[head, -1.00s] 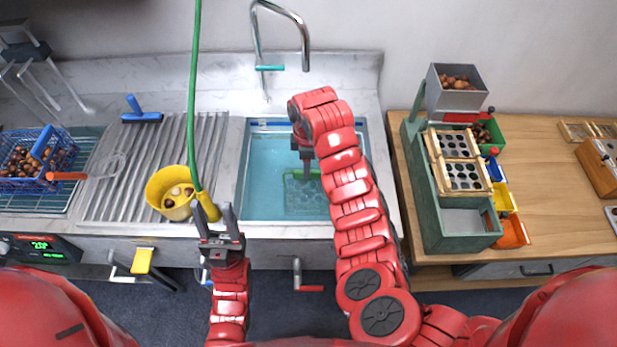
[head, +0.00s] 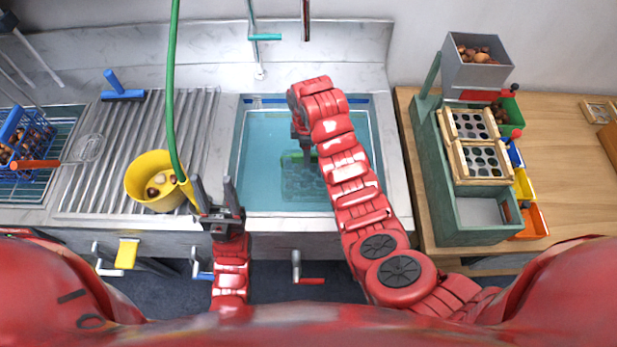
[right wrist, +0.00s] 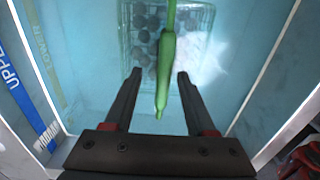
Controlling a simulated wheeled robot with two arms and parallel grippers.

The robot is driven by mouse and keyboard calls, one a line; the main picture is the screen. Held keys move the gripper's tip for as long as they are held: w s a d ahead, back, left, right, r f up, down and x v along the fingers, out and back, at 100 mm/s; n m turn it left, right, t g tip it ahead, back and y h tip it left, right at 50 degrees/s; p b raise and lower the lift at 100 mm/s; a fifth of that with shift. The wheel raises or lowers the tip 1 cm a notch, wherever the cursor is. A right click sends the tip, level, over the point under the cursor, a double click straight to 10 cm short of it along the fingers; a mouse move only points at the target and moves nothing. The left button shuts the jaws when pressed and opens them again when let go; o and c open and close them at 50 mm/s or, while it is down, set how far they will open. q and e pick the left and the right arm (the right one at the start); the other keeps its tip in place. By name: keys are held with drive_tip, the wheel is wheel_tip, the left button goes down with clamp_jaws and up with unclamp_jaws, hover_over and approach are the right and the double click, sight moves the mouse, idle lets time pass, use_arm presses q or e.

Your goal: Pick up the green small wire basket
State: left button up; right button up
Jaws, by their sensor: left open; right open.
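The green small wire basket (head: 297,184) sits under water in the sink, partly hidden by my right arm in the head view. In the right wrist view the basket (right wrist: 207,22) holds several dark chestnuts, and its green handle (right wrist: 163,75) reaches up between my fingers. My right gripper (right wrist: 160,75) is open, one finger on each side of the handle; no grip shows. In the head view it is mostly hidden behind my arm. My left gripper (head: 213,187) is open in front of the sink's left side, beside the yellow nozzle of a green hose.
The sink rim (head: 233,150) surrounds the water. A yellow bucket (head: 150,195) with chestnuts stands on the ribbed drainboard (head: 100,190), left of the green hose (head: 171,80). A blue basket (head: 12,128) is at far left. A green sorting stand (head: 480,232) is on the wooden table.

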drive_tip(key=shift+s+f, duration=0.1)
drive_tip(key=shift+f, duration=0.1)
drive_tip(key=f+p, duration=0.1)
drive_tip(key=f, duration=0.1)
drive_tip(key=f+p, duration=0.1)
drive_tip(key=f, duration=0.1)
drive_tip(key=shift+s+d+p, duration=0.1)
drive_tip(key=shift+d+p, duration=0.15)
drive_tip(key=shift+p, duration=0.05)
drive_tip(key=shift+f, duration=0.6)
clamp_jaws()
idle(0.7)
